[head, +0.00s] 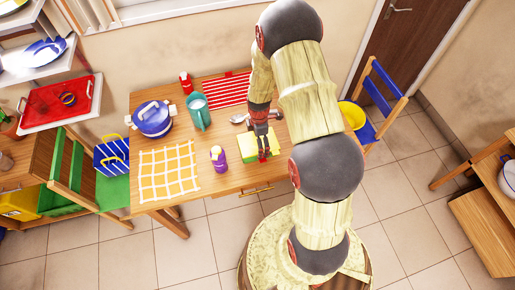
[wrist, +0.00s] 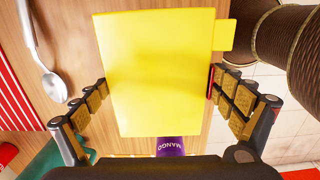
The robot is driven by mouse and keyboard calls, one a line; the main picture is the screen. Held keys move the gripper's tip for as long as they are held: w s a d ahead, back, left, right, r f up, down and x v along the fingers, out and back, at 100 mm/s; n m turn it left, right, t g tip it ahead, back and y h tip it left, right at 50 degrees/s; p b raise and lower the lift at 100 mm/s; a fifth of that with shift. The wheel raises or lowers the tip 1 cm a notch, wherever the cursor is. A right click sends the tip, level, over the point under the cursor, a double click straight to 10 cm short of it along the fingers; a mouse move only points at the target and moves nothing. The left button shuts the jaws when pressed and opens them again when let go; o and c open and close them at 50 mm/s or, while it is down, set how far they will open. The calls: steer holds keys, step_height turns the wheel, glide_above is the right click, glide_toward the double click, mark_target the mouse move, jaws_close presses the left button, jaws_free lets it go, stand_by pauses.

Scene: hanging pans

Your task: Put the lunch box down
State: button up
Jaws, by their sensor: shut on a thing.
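The lunch box (head: 231,150) is a yellow box with green showing at its edge in the head view. It is at the right part of the wooden table (head: 218,180). In the wrist view its flat yellow face (wrist: 155,60) fills the middle, with a small tab at the right. My gripper (head: 264,154) is shut on it, with one finger on each side in the wrist view (wrist: 157,88). I cannot tell whether the box touches the table or is just above it.
A purple bottle (head: 218,158) stands close left of the box. A spoon (head: 240,118), teal pitcher (head: 199,112), red striped mat (head: 227,90), blue pot (head: 153,119) and yellow checked mat (head: 168,172) are on the table. A blue chair (head: 380,95) is at the right.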

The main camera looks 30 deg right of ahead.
steer(key=shift+f, duration=2.5)
steer(key=shift+f+b, duration=0.15)
steer(key=shift+b, duration=0.2)
steer(key=o, duration=1)
steer(key=shift+c, duration=0.2)
